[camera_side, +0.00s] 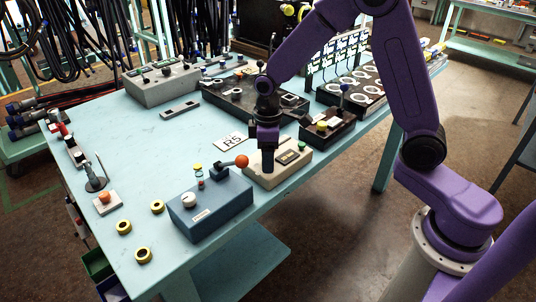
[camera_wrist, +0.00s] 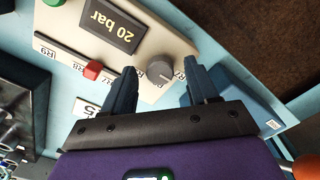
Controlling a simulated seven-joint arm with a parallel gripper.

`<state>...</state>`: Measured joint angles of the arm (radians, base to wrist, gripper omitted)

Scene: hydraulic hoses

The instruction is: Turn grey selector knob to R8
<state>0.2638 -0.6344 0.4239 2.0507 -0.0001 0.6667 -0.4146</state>
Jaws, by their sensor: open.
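The grey selector knob (camera_wrist: 162,69) sits on the front panel of a beige box with a "20 bar" display (camera_wrist: 107,24). Labels along the panel edge are upside down and partly hidden by a finger, so I cannot read the knob's setting surely. My gripper (camera_wrist: 160,66) is open, with one dark blue finger on each side of the knob in the wrist view. I cannot tell whether the fingers touch it. In the side view my gripper (camera_side: 267,168) points down at the beige box (camera_side: 290,168) and hides the knob.
A blue box (camera_side: 222,212) with an orange ball lever (camera_side: 242,161) stands close by. A white R5 card (camera_side: 231,142) lies behind. A black box (camera_side: 328,128) is to the right.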

